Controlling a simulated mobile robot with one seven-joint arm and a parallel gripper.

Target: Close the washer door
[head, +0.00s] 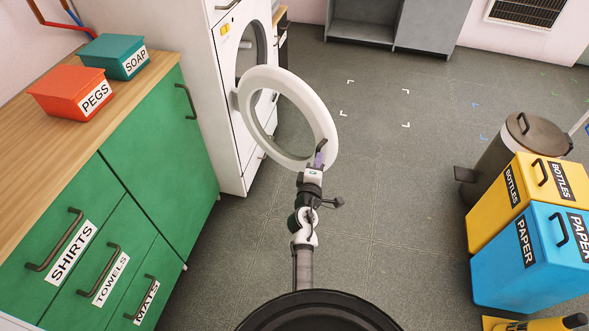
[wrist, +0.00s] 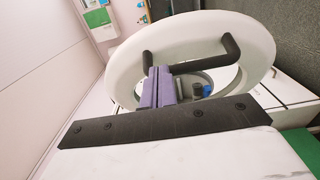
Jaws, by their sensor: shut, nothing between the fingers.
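The white washer (head: 232,140) stands at the upper middle of the head view, with its round front opening showing. Its ring-shaped white door (head: 322,112) is swung open and stands out from the front, hinged on the left side of the ring. My gripper (head: 320,157) is at the lower right part of the ring in the head view. In the wrist view the purple fingers of my gripper (wrist: 158,88) are shut with nothing between them, in front of the door ring (wrist: 122,62) and beside a dark bar handle (wrist: 205,64). Whether they touch it I cannot tell.
A green cabinet (head: 150,135) with labelled drawers stands left, bearing a red PEGS box (head: 68,92) and a teal SOAP box (head: 112,54). Yellow (head: 500,205) and blue (head: 510,265) bins and a grey bin (head: 505,155) stand right. The floor between is clear.

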